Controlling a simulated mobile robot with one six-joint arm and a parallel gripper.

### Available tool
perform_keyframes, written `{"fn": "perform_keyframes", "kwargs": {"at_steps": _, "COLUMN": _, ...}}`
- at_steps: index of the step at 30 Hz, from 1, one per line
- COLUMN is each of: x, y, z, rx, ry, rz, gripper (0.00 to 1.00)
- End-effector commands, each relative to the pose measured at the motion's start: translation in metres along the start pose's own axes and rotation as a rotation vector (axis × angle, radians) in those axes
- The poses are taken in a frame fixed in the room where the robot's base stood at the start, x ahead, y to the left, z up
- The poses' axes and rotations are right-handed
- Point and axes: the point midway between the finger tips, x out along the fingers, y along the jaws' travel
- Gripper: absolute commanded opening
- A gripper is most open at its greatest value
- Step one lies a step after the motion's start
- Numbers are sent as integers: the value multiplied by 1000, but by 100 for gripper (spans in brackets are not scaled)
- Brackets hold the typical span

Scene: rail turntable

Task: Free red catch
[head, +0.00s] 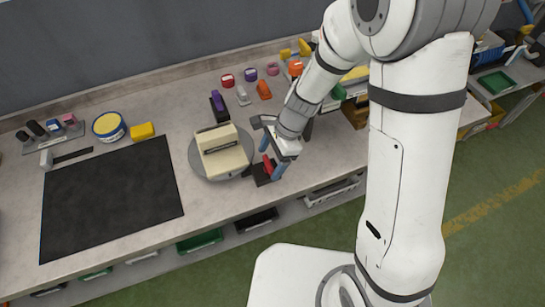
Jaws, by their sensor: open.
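A red catch (267,163) stands on a small dark base (261,175) at the right edge of a round grey turntable (197,167). A cream block-shaped piece (222,152) sits on the turntable. My gripper (270,147) is open, with its blue-tipped fingers pointing down around or just beside the red catch. I cannot tell whether a finger touches it. The lower part of the catch and its base are partly hidden by the fingers.
A purple-topped dark post (217,101) stands behind the turntable. Several small coloured parts, including an orange one (263,90), stand at the back.

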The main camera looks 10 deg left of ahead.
Motion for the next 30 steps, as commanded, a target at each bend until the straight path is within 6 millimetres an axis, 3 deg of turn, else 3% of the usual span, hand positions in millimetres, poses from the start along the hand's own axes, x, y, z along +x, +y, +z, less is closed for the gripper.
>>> {"fn": "perform_keyframes", "kwargs": {"at_steps": 9, "x": 4, "y": 0, "z": 0, "rx": 0, "ry": 1, "rz": 0, "gripper": 76}}
{"fn": "perform_keyframes", "kwargs": {"at_steps": 25, "x": 4, "y": 0, "z": -1, "rx": 1, "ry": 1, "rz": -2, "gripper": 34}}
{"fn": "perform_keyframes", "kwargs": {"at_steps": 30, "x": 3, "y": 0, "z": -3, "rx": -3, "ry": 1, "rz": -1, "gripper": 32}}
